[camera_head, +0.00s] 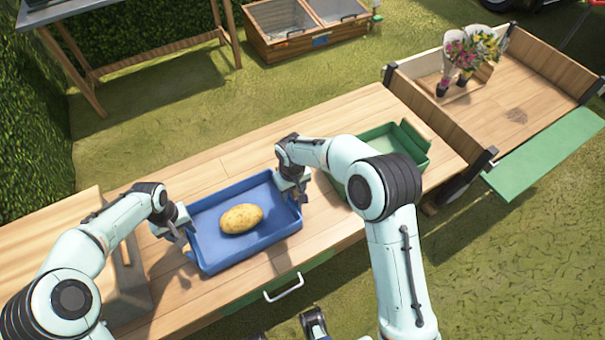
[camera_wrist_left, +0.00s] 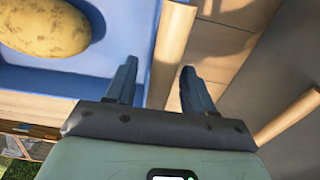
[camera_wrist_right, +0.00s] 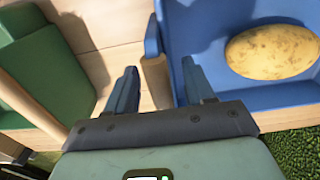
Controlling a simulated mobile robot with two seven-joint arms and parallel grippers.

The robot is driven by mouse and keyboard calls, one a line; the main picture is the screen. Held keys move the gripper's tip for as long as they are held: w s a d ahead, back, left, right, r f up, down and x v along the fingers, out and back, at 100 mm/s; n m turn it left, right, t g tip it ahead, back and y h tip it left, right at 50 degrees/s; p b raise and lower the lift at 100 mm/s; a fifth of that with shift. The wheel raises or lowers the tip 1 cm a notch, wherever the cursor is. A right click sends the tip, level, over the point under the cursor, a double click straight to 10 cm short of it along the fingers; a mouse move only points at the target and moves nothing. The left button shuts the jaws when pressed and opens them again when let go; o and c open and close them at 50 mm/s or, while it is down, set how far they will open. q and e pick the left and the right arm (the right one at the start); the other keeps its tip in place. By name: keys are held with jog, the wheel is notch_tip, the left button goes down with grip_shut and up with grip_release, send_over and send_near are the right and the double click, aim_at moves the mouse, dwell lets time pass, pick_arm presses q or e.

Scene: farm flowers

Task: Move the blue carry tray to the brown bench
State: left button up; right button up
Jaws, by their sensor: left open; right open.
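The blue carry tray (camera_head: 262,246) lies flat on the light wooden table, with a potato (camera_head: 241,218) inside. My left gripper (camera_head: 180,236) is at the tray's left end, open. In the left wrist view its fingers (camera_wrist_left: 158,85) stand either side of the tray's wooden handle bar (camera_wrist_left: 172,45). My right gripper (camera_head: 296,192) is at the tray's right end, open. In the right wrist view its fingers (camera_wrist_right: 160,88) stand either side of the other handle bar (camera_wrist_right: 156,80). A brown wooden bench (camera_head: 140,62) stands at the back left.
A green tray (camera_head: 408,150) sits on the table just right of the blue one. A wooden box (camera_head: 50,235) is at the table's left end. A cart (camera_head: 480,110) with flowers (camera_head: 462,55) stands at the right. A wooden cold frame (camera_head: 305,42) stands on the grass behind.

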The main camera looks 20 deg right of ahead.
pick_arm(q)
notch_tip(320, 180, up, 12)
jog(key=shift+s, duration=0.2)
pick_arm(e)
notch_tip(320, 180, up, 12)
jog(key=shift+s, duration=0.25)
dwell(0.3)
dwell(0.4)
